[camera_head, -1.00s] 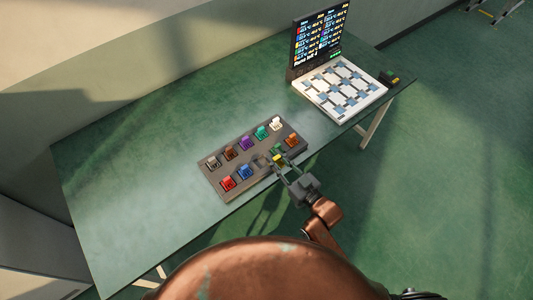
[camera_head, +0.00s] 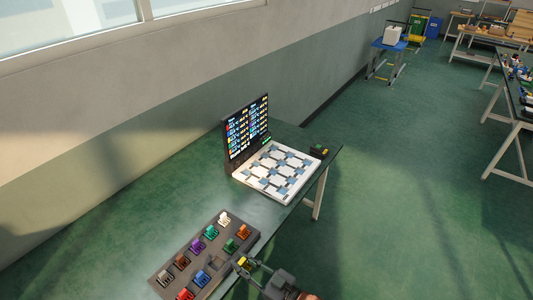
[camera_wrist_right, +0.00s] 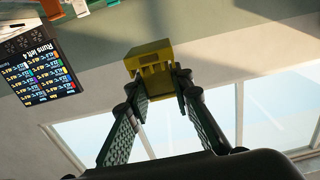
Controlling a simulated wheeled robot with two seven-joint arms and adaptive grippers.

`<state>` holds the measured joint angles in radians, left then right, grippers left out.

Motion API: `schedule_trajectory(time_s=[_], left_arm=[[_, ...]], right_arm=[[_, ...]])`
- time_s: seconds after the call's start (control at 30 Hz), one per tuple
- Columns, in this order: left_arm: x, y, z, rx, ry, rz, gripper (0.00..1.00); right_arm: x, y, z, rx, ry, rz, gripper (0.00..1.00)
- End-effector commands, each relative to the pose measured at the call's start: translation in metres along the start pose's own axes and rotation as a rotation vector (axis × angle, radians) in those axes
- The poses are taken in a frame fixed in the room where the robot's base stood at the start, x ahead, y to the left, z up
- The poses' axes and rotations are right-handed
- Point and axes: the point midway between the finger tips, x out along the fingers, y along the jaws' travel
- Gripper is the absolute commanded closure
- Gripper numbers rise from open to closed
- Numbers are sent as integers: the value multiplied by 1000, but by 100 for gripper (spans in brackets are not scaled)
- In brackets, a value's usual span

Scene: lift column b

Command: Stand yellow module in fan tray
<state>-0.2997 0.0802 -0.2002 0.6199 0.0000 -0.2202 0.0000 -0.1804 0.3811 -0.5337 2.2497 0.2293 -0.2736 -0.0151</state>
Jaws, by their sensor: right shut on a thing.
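The yellow module (camera_head: 243,263) is held at the tips of my right gripper (camera_head: 247,266), by the right edge of the dark module rack. In the right wrist view the yellow module (camera_wrist_right: 149,58) sits between the two fingertips of the right gripper (camera_wrist_right: 158,88), clear of any surface. A white tray (camera_head: 248,178) with blue-grey squares stands farther back on the table, with an upright screen (camera_head: 247,127) behind it. It looks like the fan tray, though I see no label naming it. My left gripper is not in view.
The dark rack (camera_head: 216,263) holds several coloured modules and shows a bare spot between the green module (camera_head: 231,245) and the blue module (camera_head: 201,279). A small dark box (camera_head: 318,151) with yellow stands right of the white tray. The green table (camera_head: 100,240) is clear at left.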

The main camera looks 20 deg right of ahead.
Motion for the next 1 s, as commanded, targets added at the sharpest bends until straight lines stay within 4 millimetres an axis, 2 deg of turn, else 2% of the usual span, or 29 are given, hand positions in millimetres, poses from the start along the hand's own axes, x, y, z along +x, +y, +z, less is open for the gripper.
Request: schedule_trajectory(time_s=[0.53, 0.67, 0.87, 1.0], left_arm=[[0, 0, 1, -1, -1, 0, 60], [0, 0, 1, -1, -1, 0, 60], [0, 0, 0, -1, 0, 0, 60], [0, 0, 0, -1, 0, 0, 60]], right_arm=[[0, 0, -1, 0, 2, 3, 100], [-4, 4, -6, 5, 7, 41, 100], [-26, 27, -28, 9, 20, 218, 100], [-52, 51, -44, 10, 18, 380, 100]])
